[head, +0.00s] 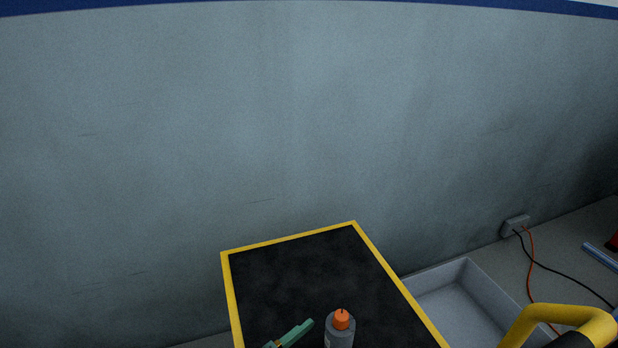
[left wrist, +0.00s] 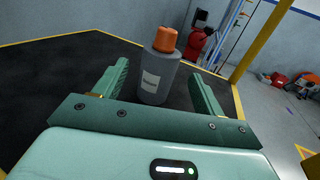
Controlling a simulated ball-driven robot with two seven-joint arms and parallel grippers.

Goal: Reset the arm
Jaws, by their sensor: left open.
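A grey bottle with an orange cap (head: 340,328) stands upright on a black-topped table with a yellow edge (head: 230,290), near the bottom of the head view. My left gripper (head: 290,335) shows there only as a green finger just left of the bottle. In the left wrist view my left gripper (left wrist: 160,70) is open, with a green finger on either side of the bottle (left wrist: 158,82) in the picture. Gaps show between the bottle and both fingers. I cannot tell how deep it sits between them. My right gripper is not in view.
A grey open tray (head: 440,290) lies right of the table and looks empty. A yellow bent tube (head: 560,312) rises at the bottom right. Cables run from a wall socket (head: 514,225). A grey wall stands behind the table. The left part of the black top is clear.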

